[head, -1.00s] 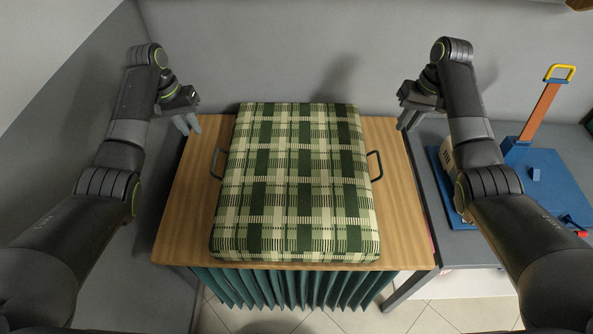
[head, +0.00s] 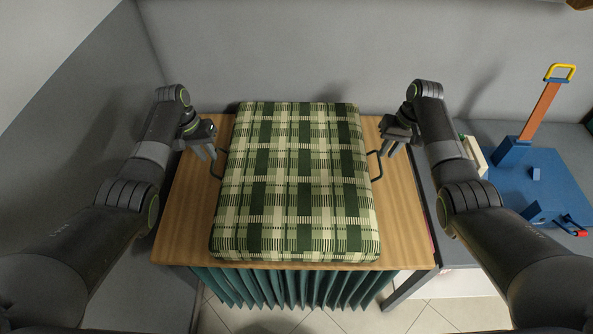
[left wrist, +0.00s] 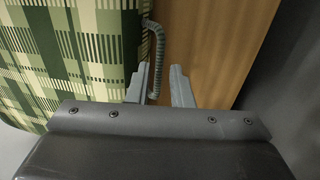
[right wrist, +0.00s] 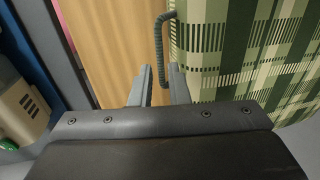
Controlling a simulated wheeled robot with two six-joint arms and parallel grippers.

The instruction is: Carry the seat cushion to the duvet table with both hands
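The seat cushion (head: 295,185), green and cream plaid, lies flat on a wooden-topped table (head: 185,225). It has a dark handle on its left side (head: 217,163) and one on its right side (head: 375,165). My left gripper (head: 211,153) is open beside the left handle; in the left wrist view that handle (left wrist: 156,55) lies just ahead of the parted fingers (left wrist: 160,85). My right gripper (head: 388,152) is open beside the right handle; in the right wrist view the handle (right wrist: 160,50) is just ahead of the fingers (right wrist: 158,84). Neither gripper visibly holds anything.
A grey table (head: 480,255) adjoins on the right. It bears a blue board (head: 545,185) with an orange arm and yellow handle (head: 560,72). A teal pleated curtain (head: 290,288) hangs below the wooden top. Grey walls stand behind and at the left.

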